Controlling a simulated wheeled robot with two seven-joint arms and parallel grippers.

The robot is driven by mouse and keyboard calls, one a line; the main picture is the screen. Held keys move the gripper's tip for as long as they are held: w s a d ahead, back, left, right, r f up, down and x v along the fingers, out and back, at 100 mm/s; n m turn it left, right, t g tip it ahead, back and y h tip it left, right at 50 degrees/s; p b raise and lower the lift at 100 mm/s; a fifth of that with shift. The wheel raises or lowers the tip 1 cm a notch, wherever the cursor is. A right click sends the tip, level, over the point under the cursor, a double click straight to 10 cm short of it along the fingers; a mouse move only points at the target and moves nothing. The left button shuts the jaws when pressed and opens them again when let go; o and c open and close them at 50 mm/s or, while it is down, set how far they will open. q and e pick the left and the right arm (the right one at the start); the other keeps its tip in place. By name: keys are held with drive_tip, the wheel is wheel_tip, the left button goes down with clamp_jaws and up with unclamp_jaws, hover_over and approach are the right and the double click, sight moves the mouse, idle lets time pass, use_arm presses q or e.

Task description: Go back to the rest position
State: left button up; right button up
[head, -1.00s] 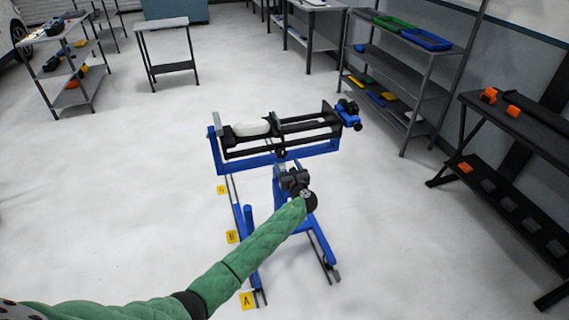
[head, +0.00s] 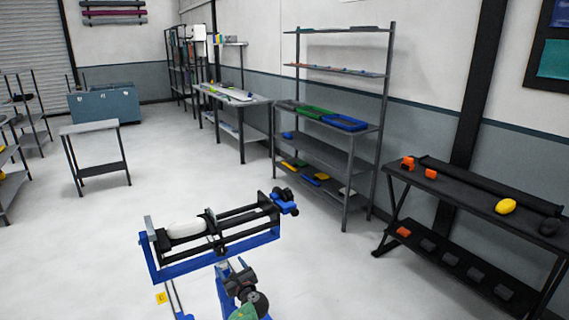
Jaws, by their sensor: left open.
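My left gripper (head: 237,278), dark grey, shows at the bottom of the head view, just in front of the blue stand. It is open, and I see nothing in it. Only a scrap of my green-sleeved left arm shows below it. The blue stand (head: 187,267) carries a black-railed frame with a white roll (head: 186,228) on its left part. In the picture the gripper lies below the frame; whether it touches the stand I cannot tell. My right gripper is not in view.
A black table (head: 462,190) with orange items and a yellow item (head: 505,206) stands at the right. A grey shelf (head: 345,140) with coloured trays stands behind the stand. A small grey table (head: 90,128) stands at the back left. The floor left of the stand is clear.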

use_arm(q)
wheel_tip(320, 180, down, 8)
drive_tip(key=d+n+g+h, duration=0.25)
drive_tip(key=n+h, duration=0.25)
drive_tip(key=n, duration=0.9)
drive_tip(key=s+d+f+n+g+h, duration=0.15)
drive_tip(key=s+f+n, duration=0.25)
drive_tip(key=s+f, duration=0.45)
drive_tip(key=s+f+n+g+h, duration=0.3)
drive_tip(key=s+f+n, duration=0.15)
drive_tip(key=f, duration=0.65)
drive_tip(key=s+f+g, duration=0.2)
drive_tip(key=s+f, duration=0.6)
drive_tip(key=s, duration=0.8)
drive_tip(key=s+a+f+n+g+b, duration=0.1)
drive_tip(key=s+f, duration=0.7)
drive_tip(key=s, duration=0.8)
drive_tip(key=s+f+n+g, duration=0.1)
drive_tip(key=s+f+g, duration=0.2)
drive_tip(key=s+f, duration=0.6)
drive_tip(key=s, duration=0.7)
drive_tip(key=shift+a+h, duration=0.15)
drive_tip(key=shift+h, duration=0.2)
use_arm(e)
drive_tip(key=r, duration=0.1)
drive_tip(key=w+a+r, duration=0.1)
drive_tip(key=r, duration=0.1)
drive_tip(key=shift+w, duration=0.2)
